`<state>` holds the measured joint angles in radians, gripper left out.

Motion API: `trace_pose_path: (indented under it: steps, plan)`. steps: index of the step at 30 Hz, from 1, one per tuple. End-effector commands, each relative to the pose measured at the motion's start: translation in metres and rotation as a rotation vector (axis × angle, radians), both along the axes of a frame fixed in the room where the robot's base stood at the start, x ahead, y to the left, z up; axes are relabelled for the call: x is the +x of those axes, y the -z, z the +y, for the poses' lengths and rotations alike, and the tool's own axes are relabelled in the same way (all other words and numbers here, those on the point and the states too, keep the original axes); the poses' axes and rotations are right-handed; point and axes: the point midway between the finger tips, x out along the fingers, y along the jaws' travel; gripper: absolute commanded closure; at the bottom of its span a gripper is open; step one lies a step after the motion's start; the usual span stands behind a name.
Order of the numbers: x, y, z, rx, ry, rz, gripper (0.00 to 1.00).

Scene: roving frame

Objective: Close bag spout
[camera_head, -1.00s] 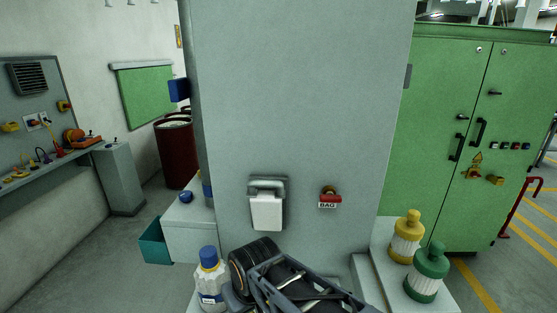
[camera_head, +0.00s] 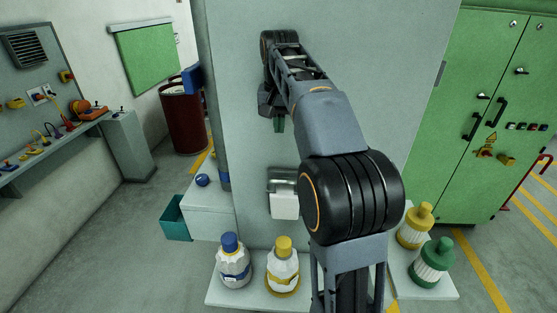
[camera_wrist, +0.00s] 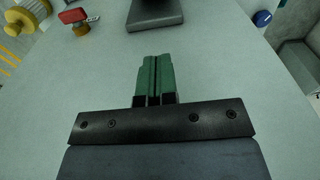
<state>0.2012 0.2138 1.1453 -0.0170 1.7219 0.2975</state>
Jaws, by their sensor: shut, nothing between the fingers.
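The spout (camera_head: 284,195) is a grey housing with a white lower part on the front of the tall grey cabinet. Its dark top shows in the wrist view (camera_wrist: 154,15). A red handle (camera_wrist: 72,16) with a yellow-brown base and a small white tag (camera_wrist: 92,19) is at the wrist view's upper left. My arm hides this handle in the head view. My gripper (camera_head: 279,125) points down in front of the cabinet, above the spout and apart from it. Its green fingers (camera_wrist: 154,75) are together and empty.
A blue-capped bottle (camera_head: 233,262) and a yellow-capped bottle (camera_head: 283,268) stand on the low ledge. Yellow (camera_head: 414,226) and green (camera_head: 433,262) containers stand at right. A teal bin (camera_head: 174,220) is at left. A green cabinet (camera_head: 455,150) stands behind at right.

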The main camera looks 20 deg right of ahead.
Motion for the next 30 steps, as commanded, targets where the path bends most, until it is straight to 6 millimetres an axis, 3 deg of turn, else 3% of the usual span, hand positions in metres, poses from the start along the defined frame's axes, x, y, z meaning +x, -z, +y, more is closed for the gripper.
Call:
trace_pose_path:
  steps: [5, 20, 30]
  plan:
    - [0.004, 0.005, -0.003, 0.001, 0.014, 0.009, 1.0]
    - [0.007, 0.094, -0.005, 0.002, 0.013, 0.01, 1.0]
    - [-0.011, 0.118, 0.006, 0.0, 0.012, 0.005, 1.0]
